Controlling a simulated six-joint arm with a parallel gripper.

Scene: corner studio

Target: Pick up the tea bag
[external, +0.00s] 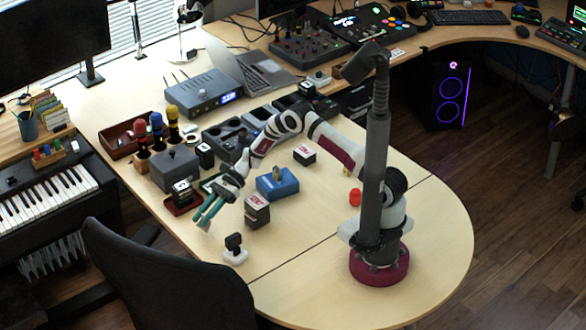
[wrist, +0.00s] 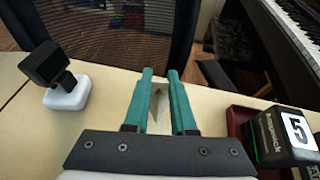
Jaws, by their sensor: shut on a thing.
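My gripper (external: 205,218) is over the table's left front part, its teal fingers pointing down and toward the chair. In the wrist view my gripper (wrist: 159,76) has its two fingers close together, shut on a thin, pale, pointed piece, the tea bag (wrist: 157,108). Only a narrow part of the tea bag shows between the fingers. I cannot tell how far it is above the table.
A small black device on a white base (external: 235,250) stands near the front edge, also in the wrist view (wrist: 67,92). A dark box (external: 257,211) and a blue box (external: 278,184) stand right of my gripper. A chair (external: 165,275) is in front.

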